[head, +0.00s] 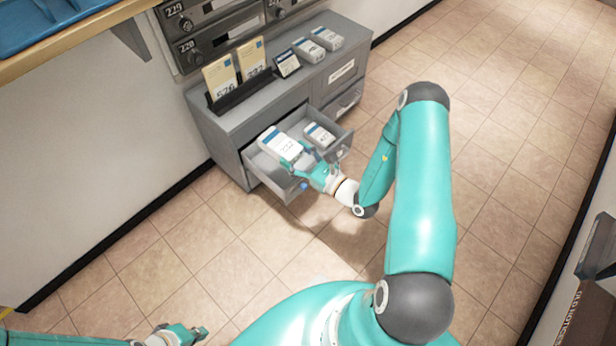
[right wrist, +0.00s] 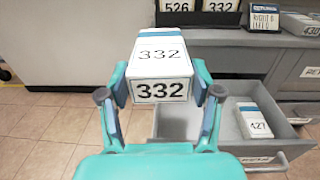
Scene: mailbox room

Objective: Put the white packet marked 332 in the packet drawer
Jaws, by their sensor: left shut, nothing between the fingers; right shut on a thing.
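The white packet marked 332 (right wrist: 160,70) is between the fingers of my right gripper (right wrist: 158,105), which is shut on it. In the head view the packet (head: 279,142) is over the left part of the open packet drawer (head: 268,176), with the right gripper (head: 300,165) at its near end. In the right wrist view the packet is above the drawer (right wrist: 174,125), its number facing me. A packet marked 427 (right wrist: 253,122) lies in the drawer's right part. My left gripper (head: 190,333) is shut and empty, low at the left, far from the cabinet.
The grey cabinet (head: 222,124) carries a black rack with envelopes (head: 220,77), a small sign (head: 287,63) and white packets (head: 308,50) on top. Mailboxes (head: 205,43) are on the wall behind. A bin (head: 580,315) stands at the far right. The tiled floor is clear.

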